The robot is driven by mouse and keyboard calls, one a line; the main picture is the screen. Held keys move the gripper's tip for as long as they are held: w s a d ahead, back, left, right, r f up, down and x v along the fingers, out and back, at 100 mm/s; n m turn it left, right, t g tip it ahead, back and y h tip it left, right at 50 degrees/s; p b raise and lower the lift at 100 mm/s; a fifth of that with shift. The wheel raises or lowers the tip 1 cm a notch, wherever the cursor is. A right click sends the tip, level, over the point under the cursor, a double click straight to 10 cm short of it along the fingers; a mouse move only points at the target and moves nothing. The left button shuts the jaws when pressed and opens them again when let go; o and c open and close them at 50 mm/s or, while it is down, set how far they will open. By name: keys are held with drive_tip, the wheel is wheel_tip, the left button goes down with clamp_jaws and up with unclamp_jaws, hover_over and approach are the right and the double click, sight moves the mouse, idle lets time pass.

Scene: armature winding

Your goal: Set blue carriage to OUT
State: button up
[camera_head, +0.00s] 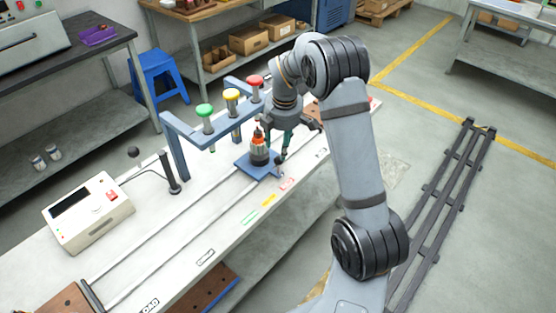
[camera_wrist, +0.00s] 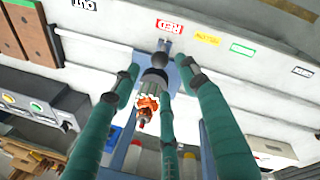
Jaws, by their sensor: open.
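The blue carriage (camera_head: 245,164) sits on the two rails of the bench, level with the red label (camera_head: 287,184). It carries an upright dark and orange armature (camera_head: 259,148), which also shows in the wrist view (camera_wrist: 147,103). My gripper (camera_head: 284,155) is beside the carriage, pointing down. In the wrist view, its teal fingers (camera_wrist: 160,72) are spread apart, with a dark round knob (camera_wrist: 158,59) near and between the tips. Whether a finger touches the knob is not clear. The OUT label (camera_wrist: 84,4) lies left of the red label in the wrist view.
A blue frame (camera_head: 176,146) with green, yellow and red topped posts stands behind the carriage. A control box (camera_head: 88,212) and a black stand (camera_head: 173,183) are to its left. Brown blocks (camera_wrist: 33,30) are near the OUT end. The rails between look clear.

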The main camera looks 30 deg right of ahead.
sight(279, 157)
drive_tip(key=f, duration=0.3)
drive_tip(key=w+f+p, duration=0.1)
drive_tip(key=f, duration=0.5)
drive_tip(key=shift+w+d, duration=0.2)
drive_tip(key=shift+w, duration=0.15)
clamp_jaws()
idle(0.4)
